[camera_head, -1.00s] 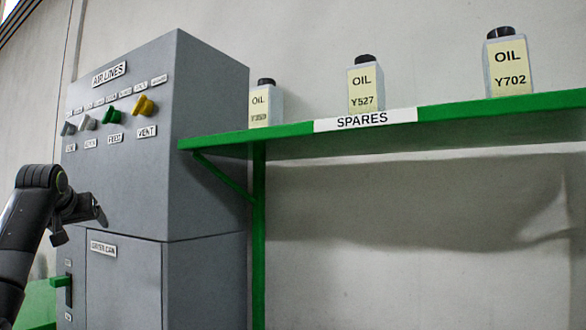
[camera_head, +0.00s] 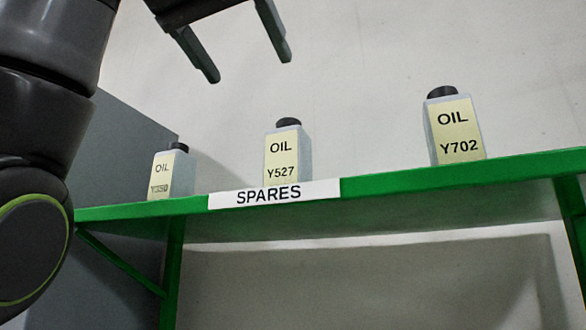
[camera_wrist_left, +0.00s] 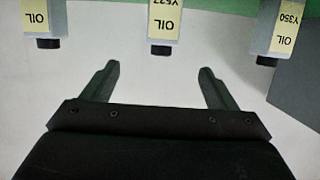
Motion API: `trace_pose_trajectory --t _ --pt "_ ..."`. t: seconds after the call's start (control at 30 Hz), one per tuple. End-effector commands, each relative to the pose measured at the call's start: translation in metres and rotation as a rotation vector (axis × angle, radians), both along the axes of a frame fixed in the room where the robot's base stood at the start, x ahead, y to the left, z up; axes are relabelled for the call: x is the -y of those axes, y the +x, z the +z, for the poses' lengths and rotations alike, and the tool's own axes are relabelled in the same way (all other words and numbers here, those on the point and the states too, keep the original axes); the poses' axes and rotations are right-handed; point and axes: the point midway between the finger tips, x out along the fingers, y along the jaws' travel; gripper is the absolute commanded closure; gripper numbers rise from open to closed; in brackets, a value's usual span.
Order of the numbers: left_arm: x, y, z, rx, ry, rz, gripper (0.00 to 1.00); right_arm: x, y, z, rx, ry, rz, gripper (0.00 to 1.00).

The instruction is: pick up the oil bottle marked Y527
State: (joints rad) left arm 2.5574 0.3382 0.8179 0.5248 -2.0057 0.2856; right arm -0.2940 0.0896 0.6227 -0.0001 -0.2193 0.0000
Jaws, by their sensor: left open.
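The oil bottle marked Y527 (camera_head: 288,155) stands upright on the green shelf, the middle one of three. It has a pale body, a cream label and a black cap. My left gripper (camera_head: 250,68) is open and empty, above and slightly left of this bottle in the head view, apart from it. In the left wrist view, which shows things upside down, the Y527 bottle (camera_wrist_left: 165,18) lies ahead, roughly centred between the open fingers (camera_wrist_left: 160,70). Its upper part and cap show there. My right gripper is not in view.
A similar oil bottle marked Y702 (camera_head: 454,128) stands to the right. Another, apparently Y350 (camera_head: 171,173), stands to the left. The green shelf (camera_head: 400,188) carries a SPARES label (camera_head: 274,193). A grey cabinet (camera_head: 118,140) is at the left, partly behind my arm. Gaps separate the bottles.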

Motion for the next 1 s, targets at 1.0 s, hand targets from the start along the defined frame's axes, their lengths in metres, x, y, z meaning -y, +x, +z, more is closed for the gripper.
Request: trace_pose_trajectory --t 1.0 --pt "0.042 0.104 -0.033 -0.002 -0.001 0.001 0.2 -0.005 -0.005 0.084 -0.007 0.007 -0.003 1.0"
